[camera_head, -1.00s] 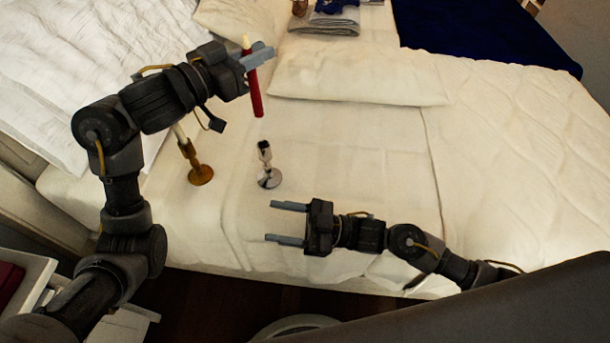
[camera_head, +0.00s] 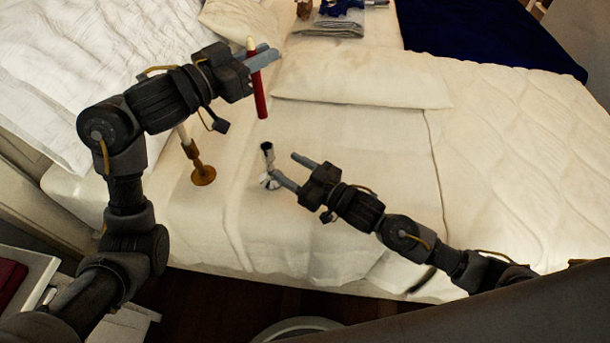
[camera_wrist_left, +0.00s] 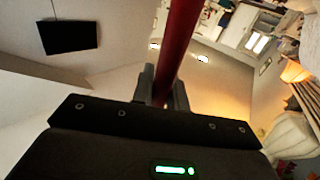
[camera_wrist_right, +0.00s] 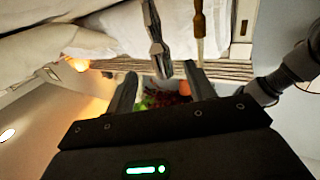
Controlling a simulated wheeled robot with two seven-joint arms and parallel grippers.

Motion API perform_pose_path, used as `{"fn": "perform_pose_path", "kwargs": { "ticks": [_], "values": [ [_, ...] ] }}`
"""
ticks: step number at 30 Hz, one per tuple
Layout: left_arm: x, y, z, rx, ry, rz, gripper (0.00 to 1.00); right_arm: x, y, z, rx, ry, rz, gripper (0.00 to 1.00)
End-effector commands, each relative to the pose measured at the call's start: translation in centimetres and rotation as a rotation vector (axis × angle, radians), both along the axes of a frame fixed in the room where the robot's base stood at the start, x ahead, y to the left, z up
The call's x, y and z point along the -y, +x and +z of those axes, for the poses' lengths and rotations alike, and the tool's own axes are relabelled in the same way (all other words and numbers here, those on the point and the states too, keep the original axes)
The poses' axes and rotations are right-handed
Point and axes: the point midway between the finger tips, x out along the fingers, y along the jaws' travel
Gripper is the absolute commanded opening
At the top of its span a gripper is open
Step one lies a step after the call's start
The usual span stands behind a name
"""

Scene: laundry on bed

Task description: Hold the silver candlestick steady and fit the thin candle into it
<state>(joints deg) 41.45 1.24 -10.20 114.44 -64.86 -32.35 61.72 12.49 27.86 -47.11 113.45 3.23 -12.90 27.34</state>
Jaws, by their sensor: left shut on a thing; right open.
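The silver candlestick (camera_head: 267,152) stands upright on the bed; it also shows in the right wrist view (camera_wrist_right: 155,35). My right gripper (camera_head: 284,166) is open close to its right side, and one finger overlaps the candlestick's lower part in the head view. In the right wrist view the candlestick appears between the open fingers (camera_wrist_right: 159,72); I cannot tell whether they touch it. My left gripper (camera_head: 264,56) is shut on the thin red candle (camera_head: 261,98), which hangs nearly upright, pale end up, above the candlestick. The candle crosses the left wrist view (camera_wrist_left: 180,35).
A brass candlestick (camera_head: 203,175) with a pale candle stands left of the silver one, partly near my left arm. A pillow (camera_head: 360,78) lies behind. Folded grey cloth (camera_head: 330,27) and a dark blue blanket (camera_head: 480,35) are at the back. The bed on the right is clear.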

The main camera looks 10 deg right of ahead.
Motion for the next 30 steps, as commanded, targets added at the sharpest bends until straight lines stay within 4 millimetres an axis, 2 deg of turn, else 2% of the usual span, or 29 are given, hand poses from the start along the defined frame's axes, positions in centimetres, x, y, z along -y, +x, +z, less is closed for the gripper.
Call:
{"fn": "perform_pose_path", "kwargs": {
  "ticks": [6,12,25,26,30],
  "values": [
    [0.0,0.0,0.0,0.0,0.0,0.0,0.0,-2.9,3.0,0.1,0.002,0.001,0.001,0.54],
    [0.0,0.0,0.0,0.0,0.0,0.0,0.0,-4.6,4.8,0.1,0.001,0.0,0.002,0.54],
    [0.0,0.0,0.0,0.0,0.0,0.0,0.0,-5.3,5.5,0.0,0.001,-0.001,0.002,0.54],
    [0.0,0.0,0.0,0.0,0.0,0.0,0.0,-5.3,5.4,0.0,0.001,-0.001,0.002,0.53],
    [0.0,0.0,0.0,0.0,0.0,0.0,0.0,-5.3,5.4,0.0,0.001,-0.001,0.002,0.34]
  ]
}}
